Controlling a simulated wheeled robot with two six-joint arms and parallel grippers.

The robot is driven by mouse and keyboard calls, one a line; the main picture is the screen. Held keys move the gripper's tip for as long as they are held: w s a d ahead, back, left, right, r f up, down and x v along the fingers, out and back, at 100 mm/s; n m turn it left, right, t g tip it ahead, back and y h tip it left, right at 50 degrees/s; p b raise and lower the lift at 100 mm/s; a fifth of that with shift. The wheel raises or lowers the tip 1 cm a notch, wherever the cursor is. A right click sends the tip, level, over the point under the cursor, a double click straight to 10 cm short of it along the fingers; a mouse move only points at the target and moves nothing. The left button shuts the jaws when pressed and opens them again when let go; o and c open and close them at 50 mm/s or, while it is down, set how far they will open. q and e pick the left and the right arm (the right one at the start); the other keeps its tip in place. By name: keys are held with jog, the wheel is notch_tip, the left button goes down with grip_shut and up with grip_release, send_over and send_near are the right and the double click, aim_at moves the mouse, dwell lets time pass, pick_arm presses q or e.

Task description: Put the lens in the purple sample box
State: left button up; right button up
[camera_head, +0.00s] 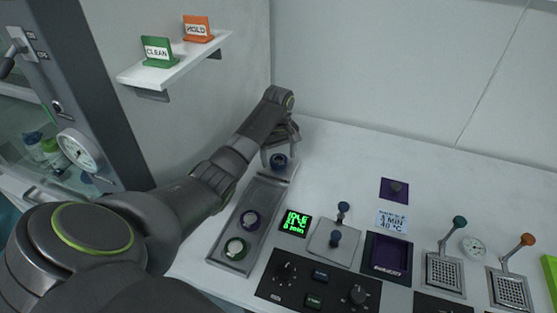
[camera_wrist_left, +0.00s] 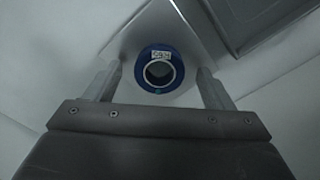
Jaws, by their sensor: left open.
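A blue ring-shaped piece (camera_head: 279,161) with a small label, seemingly a lens in a mount, sits at the far end of a grey tray (camera_head: 262,193). In the left wrist view the blue ring (camera_wrist_left: 160,70) lies between and beyond my two fingers. My left gripper (camera_head: 280,150) is open and empty above it, pointing down. My right gripper is not shown.
A purple pad (camera_head: 395,190) is farther back. A shelf (camera_head: 176,63) juts from the left wall. The back of the table is clear.

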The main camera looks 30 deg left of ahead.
aim_at(279, 159)
pick_arm(q)
jog(key=shift+f, duration=0.3)
jog(key=c, duration=1.2)
jog(key=shift+r, duration=0.15)
notch_tip(279, 159, up, 8)
jog(key=shift+w+f+b, duration=0.1)
jog(key=shift+f+b, duration=0.1)
jog(key=shift+b, duration=0.4)
jog(key=shift+r+p, duration=1.1)
jog(key=shift+r, duration=0.05)
